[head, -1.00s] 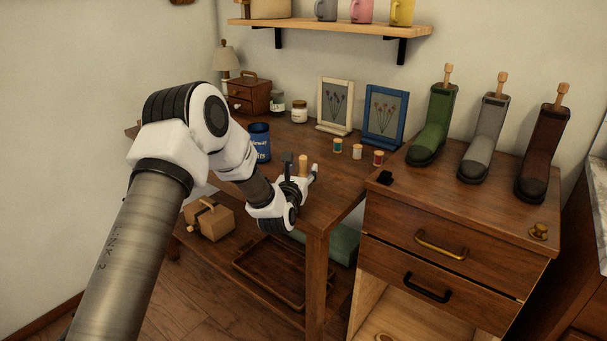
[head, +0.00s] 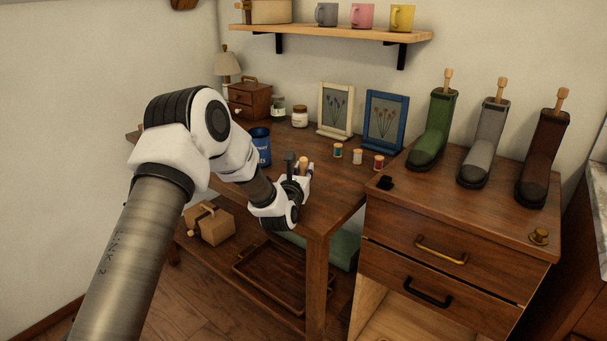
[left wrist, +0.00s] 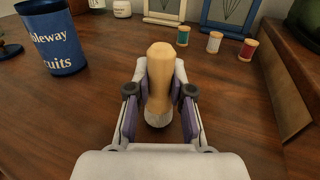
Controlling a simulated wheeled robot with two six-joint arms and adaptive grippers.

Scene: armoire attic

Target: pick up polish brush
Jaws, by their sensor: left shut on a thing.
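The polish brush (left wrist: 160,85) has a pale wooden handle and a lighter bottom end, and it stands upright between my left gripper's fingers in the left wrist view. In the head view only the top of its handle (head: 303,163) shows above the gripper. My left gripper (head: 301,180) is shut on the brush over the table; it also shows in the left wrist view (left wrist: 162,78). The brush's lower end is close to the tabletop, and I cannot tell whether it touches. My right gripper is not in view.
A blue tin (head: 262,146) stands left of the gripper. Several thread spools (head: 357,157) and two picture frames (head: 383,121) stand behind to the right. A drawer cabinet (head: 450,215) with boots is at the right. A wooden tray (head: 270,277) lies on the lower shelf.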

